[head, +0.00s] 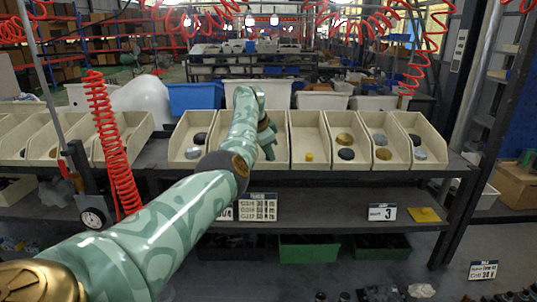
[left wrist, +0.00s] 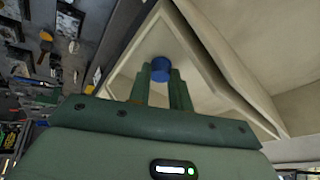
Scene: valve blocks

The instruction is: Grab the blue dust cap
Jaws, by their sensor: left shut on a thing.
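The blue dust cap (left wrist: 160,69) shows in the left wrist view between the fingertips of my left gripper (left wrist: 161,80). The gripper's green fingers are shut on it. A cream bin lies behind the cap in that view. The cap cannot be made out in the head view, where my arm hides part of that bin. My right gripper is in neither view.
Cream bins (head: 310,140) stand in a row on a dark shelf, several holding round black, brass or grey parts. A red coiled hose (head: 112,140) hangs at the left. A yellow piece (head: 423,214) lies on the lower shelf.

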